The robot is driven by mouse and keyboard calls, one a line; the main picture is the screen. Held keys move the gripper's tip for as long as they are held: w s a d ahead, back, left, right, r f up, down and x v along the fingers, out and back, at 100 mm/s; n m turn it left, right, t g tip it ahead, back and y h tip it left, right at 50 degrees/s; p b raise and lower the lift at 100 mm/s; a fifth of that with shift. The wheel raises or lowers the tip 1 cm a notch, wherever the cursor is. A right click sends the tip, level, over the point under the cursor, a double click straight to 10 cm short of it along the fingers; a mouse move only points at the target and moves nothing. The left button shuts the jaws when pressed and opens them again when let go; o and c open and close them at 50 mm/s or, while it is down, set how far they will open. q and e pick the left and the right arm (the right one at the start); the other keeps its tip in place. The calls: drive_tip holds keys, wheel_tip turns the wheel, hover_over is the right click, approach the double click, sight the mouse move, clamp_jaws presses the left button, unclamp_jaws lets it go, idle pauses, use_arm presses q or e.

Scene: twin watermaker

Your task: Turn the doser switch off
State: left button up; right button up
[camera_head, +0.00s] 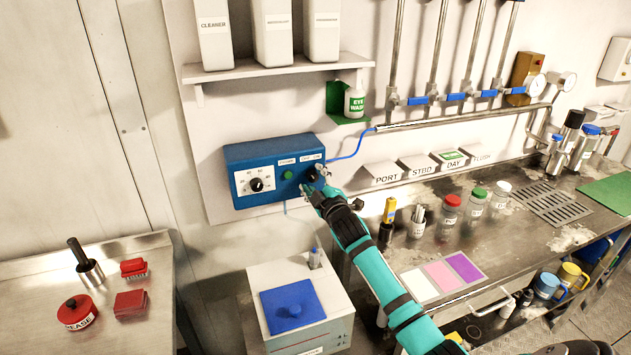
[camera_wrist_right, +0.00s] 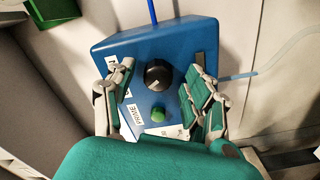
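The doser is a blue box (camera_head: 270,158) on the wall, with a white-faced black dial (camera_head: 257,185) on its left and a green button (camera_head: 288,175) in its middle. The black switch knob at its right end is mostly hidden by my right gripper (camera_head: 317,180) in the head view. In the right wrist view, the blue box (camera_wrist_right: 185,40) shows the round black switch knob (camera_wrist_right: 158,74) with a pale pointer mark. The open fingers of my right gripper (camera_wrist_right: 160,92) stand on either side of the knob, seemingly apart from it. My left gripper is out of view.
A metal bench (camera_head: 490,235) with jars is on the right.

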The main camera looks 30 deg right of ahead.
drive_tip(key=shift+s, duration=0.25)
drive_tip(key=v, duration=1.1)
drive_tip(key=shift+s, duration=0.25)
